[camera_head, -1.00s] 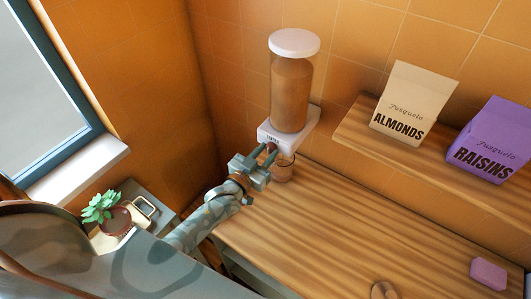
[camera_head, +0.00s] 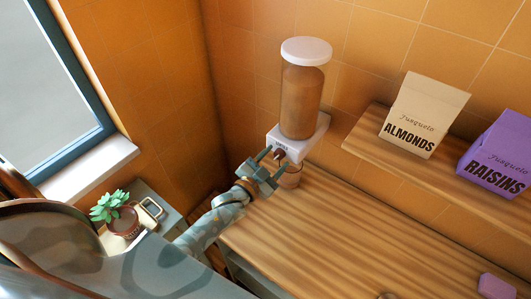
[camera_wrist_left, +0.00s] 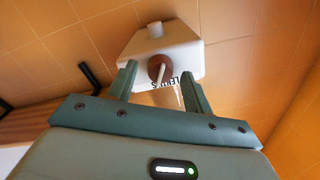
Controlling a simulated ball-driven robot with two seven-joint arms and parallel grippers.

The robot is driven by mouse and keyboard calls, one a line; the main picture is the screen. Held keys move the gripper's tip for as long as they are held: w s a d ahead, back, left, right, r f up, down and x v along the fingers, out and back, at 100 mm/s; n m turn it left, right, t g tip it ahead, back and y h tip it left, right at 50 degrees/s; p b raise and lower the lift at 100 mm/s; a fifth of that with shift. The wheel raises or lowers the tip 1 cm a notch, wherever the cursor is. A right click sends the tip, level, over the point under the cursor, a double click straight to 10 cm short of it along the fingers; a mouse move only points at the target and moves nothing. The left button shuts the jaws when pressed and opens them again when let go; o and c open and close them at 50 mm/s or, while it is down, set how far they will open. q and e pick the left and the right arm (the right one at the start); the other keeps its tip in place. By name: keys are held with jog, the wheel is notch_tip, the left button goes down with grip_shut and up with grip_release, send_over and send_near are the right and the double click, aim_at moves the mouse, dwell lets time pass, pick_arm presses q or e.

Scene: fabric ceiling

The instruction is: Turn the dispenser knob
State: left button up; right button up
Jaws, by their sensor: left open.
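The dispenser (camera_head: 301,98) is a tall jar of brown contents with a white lid, on a white base against the orange tiled wall. Its round brown knob (camera_head: 280,154) is on the front of the base; it also shows in the left wrist view (camera_wrist_left: 160,68), with a pale bar across it. My left gripper (camera_head: 271,159) is open in front of the base, its fingers on either side of the knob. In the left wrist view the fingertips (camera_wrist_left: 158,78) flank the knob with gaps visible on both sides. My right gripper is not in view.
A brown cup (camera_head: 290,176) stands below the dispenser on the wooden counter (camera_head: 330,225). A shelf (camera_head: 365,143) at right holds almonds (camera_head: 424,115) and raisins (camera_head: 497,158) packages. A potted plant (camera_head: 121,218) is at left. The middle of the counter is clear.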

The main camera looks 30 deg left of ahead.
pick_arm(q)
jog(key=s+a+b, duration=0.1)
jog(key=s+a, duration=0.1)
jog(key=s, duration=1.4)
jog(key=shift+a+b, duration=0.15)
jog(key=shift+b, duration=0.2)
jog(key=shift+f, duration=0.1)
dwell(1.4)
jog(key=w+d, duration=0.2)
jog(key=w, duration=1.4)
jog(key=shift+w+p, duration=0.15)
jog(key=shift+p, duration=0.3)
jog(key=shift+d, duration=0.1)
